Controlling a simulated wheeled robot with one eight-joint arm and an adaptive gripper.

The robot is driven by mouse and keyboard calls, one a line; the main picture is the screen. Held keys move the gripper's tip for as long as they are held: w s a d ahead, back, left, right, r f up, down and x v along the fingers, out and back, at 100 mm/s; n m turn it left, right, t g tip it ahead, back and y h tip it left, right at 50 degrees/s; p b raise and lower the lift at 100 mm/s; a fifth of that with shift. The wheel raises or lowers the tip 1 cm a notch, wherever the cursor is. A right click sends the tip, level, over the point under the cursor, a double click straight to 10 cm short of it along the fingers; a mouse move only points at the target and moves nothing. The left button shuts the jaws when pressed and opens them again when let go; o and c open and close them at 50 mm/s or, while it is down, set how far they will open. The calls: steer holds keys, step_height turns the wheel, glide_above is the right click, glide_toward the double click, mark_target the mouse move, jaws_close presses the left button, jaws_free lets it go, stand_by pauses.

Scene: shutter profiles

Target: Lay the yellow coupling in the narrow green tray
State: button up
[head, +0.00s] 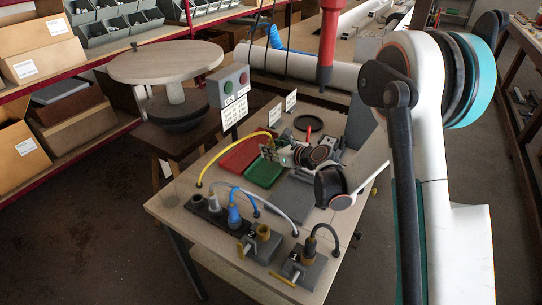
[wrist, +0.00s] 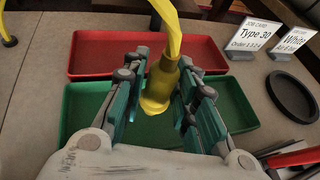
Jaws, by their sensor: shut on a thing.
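The yellow coupling (wrist: 160,84) is between the fingers of my gripper (wrist: 156,100), which is shut on it. Its yellow hose runs up out of the wrist view and shows in the head view as an arc (head: 228,141) to the left. The green tray (wrist: 84,110) lies below and around the coupling in the wrist view; I cannot tell how high the coupling is above it. In the head view the green tray (head: 262,173) is beside my gripper (head: 270,150), which hides most of the coupling.
A red tray (wrist: 105,52) lies right behind the green one. Several sockets and plugs, one blue (head: 235,214), stand at the table's front with loose cables. A control box (head: 228,86), small signs (wrist: 254,35) and a dark ring (wrist: 291,95) are nearby.

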steer(key=shift+f, duration=0.75)
steer(key=shift+r, duration=0.1)
steer(key=o, duration=1.1)
